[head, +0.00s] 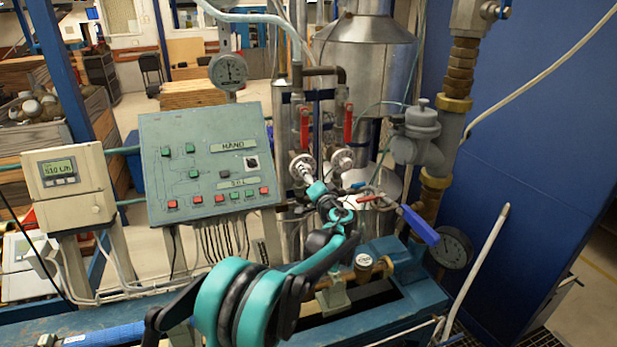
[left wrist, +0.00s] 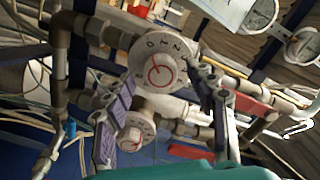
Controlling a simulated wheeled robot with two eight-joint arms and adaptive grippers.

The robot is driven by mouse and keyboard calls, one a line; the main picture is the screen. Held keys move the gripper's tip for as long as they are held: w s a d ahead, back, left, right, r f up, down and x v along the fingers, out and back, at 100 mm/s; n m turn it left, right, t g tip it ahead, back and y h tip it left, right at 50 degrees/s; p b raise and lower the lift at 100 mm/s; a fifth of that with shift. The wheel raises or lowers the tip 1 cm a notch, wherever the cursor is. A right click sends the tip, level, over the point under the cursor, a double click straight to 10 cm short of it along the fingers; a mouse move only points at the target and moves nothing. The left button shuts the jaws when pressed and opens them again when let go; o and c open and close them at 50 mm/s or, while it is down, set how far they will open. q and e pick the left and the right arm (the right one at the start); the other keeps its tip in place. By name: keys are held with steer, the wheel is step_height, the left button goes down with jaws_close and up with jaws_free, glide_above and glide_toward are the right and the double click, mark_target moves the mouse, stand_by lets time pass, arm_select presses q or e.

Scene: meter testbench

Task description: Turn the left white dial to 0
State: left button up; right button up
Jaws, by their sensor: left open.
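The left white dial (head: 302,167) sits on the pipework right of the green control panel, partly hidden by my left gripper (head: 311,184). In the left wrist view, a white round dial (left wrist: 158,72) with dark numbers and a red mark lies just beyond and between the open fingers of my left gripper (left wrist: 163,86); I cannot tell if they touch it. The second white dial (head: 342,159) is to the right in the head view. A smaller-looking white dial (left wrist: 135,134) shows lower in the left wrist view. The exact setting is too small to read. My right gripper is not in view.
Red valve handles (head: 348,124) stand above the dials. A blue lever (head: 419,225) and a grey valve body (head: 418,135) are at the right. The green control panel (head: 205,160) stands left, with a pressure gauge (head: 228,72) above it.

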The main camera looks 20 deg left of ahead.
arm_select(q)
steer(key=v, duration=1.2)
steer(key=s+a+f+n+g+h+b, duration=0.1)
steer(key=s+a+f+g+b, duration=0.2)
steer(key=s, duration=0.5)
steer(key=s+a+f+n+g+h, duration=0.2)
steer(key=s+a+f, duration=0.25)
steer(key=s, duration=0.35)
steer(key=s+d+f+g+h+b, duration=0.1)
steer(key=s+d+f+h+b, duration=0.1)
steer(key=s+f, duration=0.4)
steer(key=s+d+f+n+g+h+b, duration=0.1)
steer(key=s+d+f+h, duration=0.3)
steer(key=s, duration=1.1)
step_height(320, 180, down, 3)
steer(key=shift+d+g+h+b, duration=0.15)
steer(key=shift+g+h+b, duration=0.25)
steer(key=shift+h+b, duration=0.1)
